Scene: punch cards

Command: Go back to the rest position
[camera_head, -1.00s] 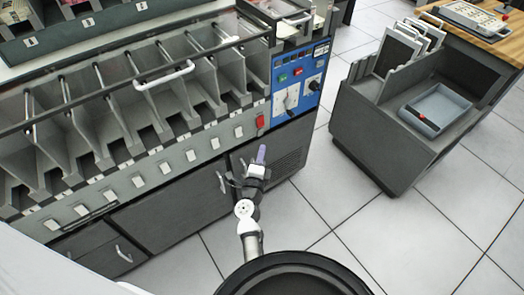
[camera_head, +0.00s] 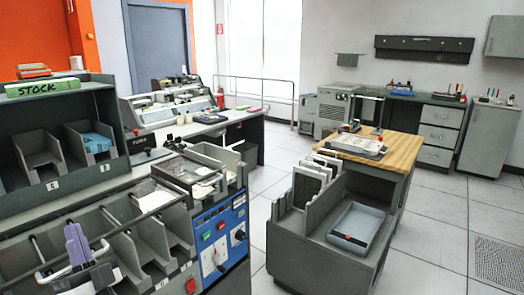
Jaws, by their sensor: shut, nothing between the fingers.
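The sorter's blue control panel (camera_head: 222,240) stands right of my gripper. A grey cart (camera_head: 283,232) with an open tray (camera_head: 375,222) stands farther right, before a wood-topped table (camera_head: 375,150).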

